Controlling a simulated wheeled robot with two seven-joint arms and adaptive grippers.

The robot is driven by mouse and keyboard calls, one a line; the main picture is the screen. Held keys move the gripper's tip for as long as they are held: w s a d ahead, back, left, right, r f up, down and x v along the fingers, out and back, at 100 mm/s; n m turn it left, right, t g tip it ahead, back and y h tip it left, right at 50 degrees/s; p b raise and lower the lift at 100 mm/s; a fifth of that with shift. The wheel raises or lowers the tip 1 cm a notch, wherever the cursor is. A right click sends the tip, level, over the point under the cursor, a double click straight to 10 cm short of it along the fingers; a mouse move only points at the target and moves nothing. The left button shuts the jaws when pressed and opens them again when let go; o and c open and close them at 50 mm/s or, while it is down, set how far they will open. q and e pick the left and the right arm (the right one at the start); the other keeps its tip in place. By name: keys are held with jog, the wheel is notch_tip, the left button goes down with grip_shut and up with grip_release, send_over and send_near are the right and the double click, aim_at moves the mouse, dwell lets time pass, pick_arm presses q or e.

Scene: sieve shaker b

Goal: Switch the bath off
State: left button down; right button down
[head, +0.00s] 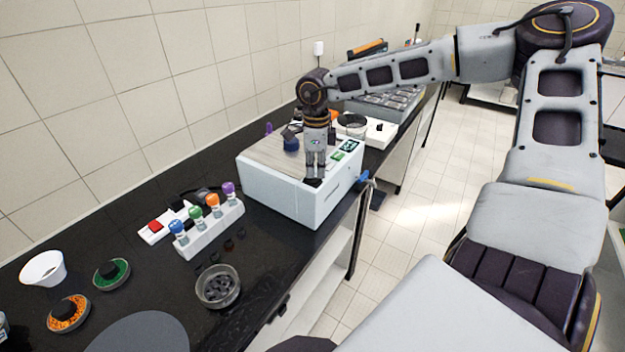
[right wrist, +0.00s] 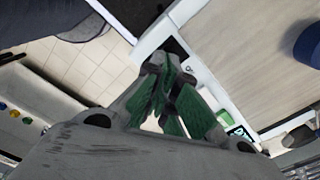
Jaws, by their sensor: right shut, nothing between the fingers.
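The bath appears to be the white box (head: 285,192) with a beige top, standing at the bench's front edge. Green-lit panels (head: 345,150) sit along its right side on top; one also shows in the right wrist view (right wrist: 240,132). My right gripper (head: 313,181) points down at the front corner of the bath's top, its fingers shut and empty. In the right wrist view the fingertips (right wrist: 165,62) are beside a dark patch (right wrist: 178,48) on the white rim, possibly a switch; I cannot tell if they touch. My left gripper is out of view.
A blue-capped item (head: 291,144) stands on the bath's top. Left of it are a white rack with coloured-topped vials (head: 210,228), a red-switched box (head: 154,228) and a glass dish (head: 218,287). A grey device (head: 385,102) stands behind. The floor at right is open.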

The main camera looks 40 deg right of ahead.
aim_at(315, 180)
jog(key=shift+s+f+b, duration=0.1)
jog(key=shift+f+b, duration=0.65)
dwell(0.9)
jog(key=shift+r, duration=0.1)
jog(key=shift+r+p, duration=1.45)
jog(key=shift+r, duration=2)
